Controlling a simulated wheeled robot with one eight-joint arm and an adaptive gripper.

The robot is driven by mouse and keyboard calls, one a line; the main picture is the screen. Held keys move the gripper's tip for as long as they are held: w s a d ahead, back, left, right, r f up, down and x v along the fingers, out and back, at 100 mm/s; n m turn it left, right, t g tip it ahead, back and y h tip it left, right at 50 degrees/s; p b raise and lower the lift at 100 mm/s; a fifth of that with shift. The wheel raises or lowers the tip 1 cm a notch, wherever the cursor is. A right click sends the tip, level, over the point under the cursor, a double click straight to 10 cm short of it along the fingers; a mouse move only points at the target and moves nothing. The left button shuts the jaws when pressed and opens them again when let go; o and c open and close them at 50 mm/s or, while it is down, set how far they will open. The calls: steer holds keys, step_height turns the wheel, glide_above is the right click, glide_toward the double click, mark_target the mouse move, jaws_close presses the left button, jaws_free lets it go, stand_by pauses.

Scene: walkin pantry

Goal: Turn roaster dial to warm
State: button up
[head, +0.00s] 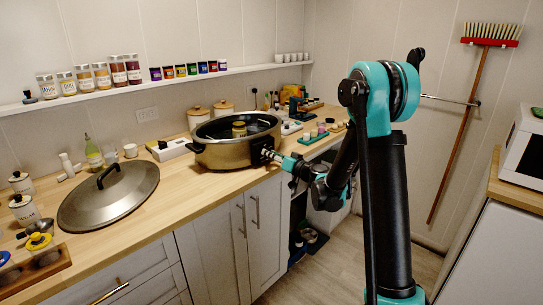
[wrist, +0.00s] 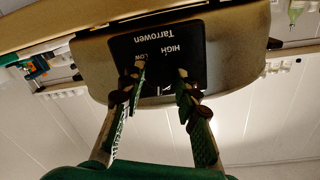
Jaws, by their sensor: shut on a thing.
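The roaster (head: 222,157) is a wide bronze-coloured pot with a black rim, standing open on the wooden counter. Its black control panel (wrist: 125,44) fills the middle of the wrist view, with the words Tarrowen, HIGH and LOW readable. My gripper (wrist: 161,78) is at this panel, its two fingers on either side of the dial and shut on it. The dial is dark and hard to tell from the panel; a small white mark shows between the fingers. I cannot read a warm label. In the head view my gripper (head: 271,156) reaches the roaster's right side.
A large metal lid (head: 125,190) with a black handle lies on the counter left of the roaster. Spice jars (head: 102,75) line the wall shelf. Canisters (head: 198,117) stand behind the roaster. Small items (head: 308,137) lie to its right.

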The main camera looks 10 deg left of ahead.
steer(key=m, duration=1)
steer(key=shift+w+m+g, duration=0.1)
steer(key=shift+m+g, duration=0.2)
steer(key=shift+g, duration=0.1)
stand_by(0.4)
steer(key=o, duration=1.2)
steer(key=shift+c, duration=0.2)
steer(key=shift+d, duration=0.15)
steer(key=v, duration=1.2)
